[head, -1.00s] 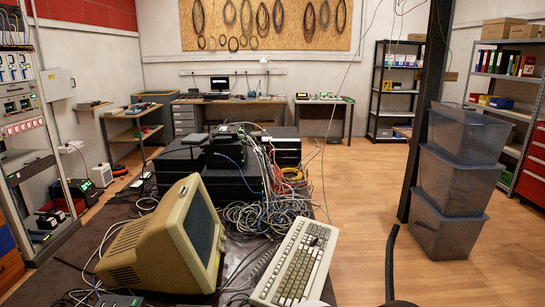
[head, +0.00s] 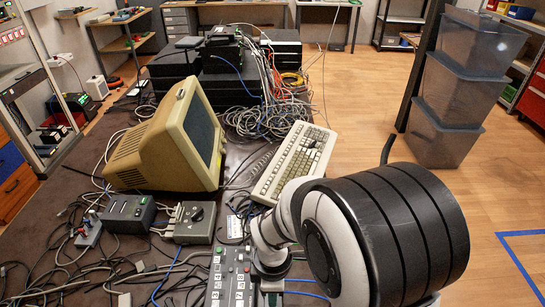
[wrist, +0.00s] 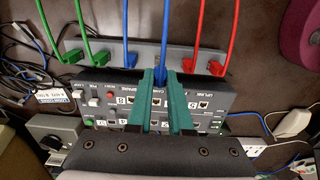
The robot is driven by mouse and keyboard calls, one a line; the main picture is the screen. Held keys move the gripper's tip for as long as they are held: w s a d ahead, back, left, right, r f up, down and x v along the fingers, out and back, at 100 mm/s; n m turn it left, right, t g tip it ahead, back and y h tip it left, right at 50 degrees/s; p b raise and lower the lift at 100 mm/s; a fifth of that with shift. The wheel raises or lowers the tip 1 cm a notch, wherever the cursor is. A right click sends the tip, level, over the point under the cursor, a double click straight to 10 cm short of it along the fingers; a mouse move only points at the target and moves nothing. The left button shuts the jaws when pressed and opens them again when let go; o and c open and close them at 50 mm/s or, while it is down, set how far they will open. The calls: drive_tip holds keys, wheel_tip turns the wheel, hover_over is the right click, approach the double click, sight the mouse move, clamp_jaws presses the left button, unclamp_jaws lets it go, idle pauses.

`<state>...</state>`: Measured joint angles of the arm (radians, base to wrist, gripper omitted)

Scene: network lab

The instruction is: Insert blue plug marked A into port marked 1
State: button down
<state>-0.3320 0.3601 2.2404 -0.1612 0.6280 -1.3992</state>
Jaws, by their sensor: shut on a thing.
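My gripper (wrist: 160,86) has two teal fingers and is shut on a blue plug (wrist: 160,74) with a blue cable rising from it, in the upper middle of the wrist view. The plug is mostly hidden between the fingers, and no letter on it is readable. It is at a grey strip (wrist: 107,49) where green and red cables also end; I cannot tell whether it touches the strip. The dark port panel (wrist: 203,92) with numbered ports lies below the fingers. It also shows at the bottom of the head view (head: 229,276). Port 1 cannot be made out.
Green cables (wrist: 85,35) stand to the left and red cables (wrist: 196,30) to the right. In the head view, a beige monitor (head: 150,150), a keyboard (head: 296,162) and a switch box (head: 190,221) crowd the table. Loose cables lie at the left.

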drive_tip(key=s+a, duration=0.1)
drive_tip(key=a, duration=0.1)
drive_tip(key=s+a+r, duration=0.1)
drive_tip(key=a, duration=0.1)
drive_tip(key=s+a+r, duration=0.1)
drive_tip(key=a, duration=0.1)
drive_tip(key=shift+s+a, duration=0.15)
drive_tip(key=shift+a, duration=0.25)
drive_tip(key=s+a+r, duration=0.2)
drive_tip(key=s+a, duration=0.3)
drive_tip(key=a, duration=0.1)
drive_tip(key=shift+s+f, duration=0.2)
drive_tip(key=shift+f, duration=1)
drive_tip(key=shift+s+f, duration=0.15)
drive_tip(key=shift+f, duration=1.05)
drive_tip(key=shift+f, duration=0.9)
idle(0.3)
drive_tip(key=c, duration=0.8)
unclamp_jaws()
drive_tip(key=shift+o, duration=0.2)
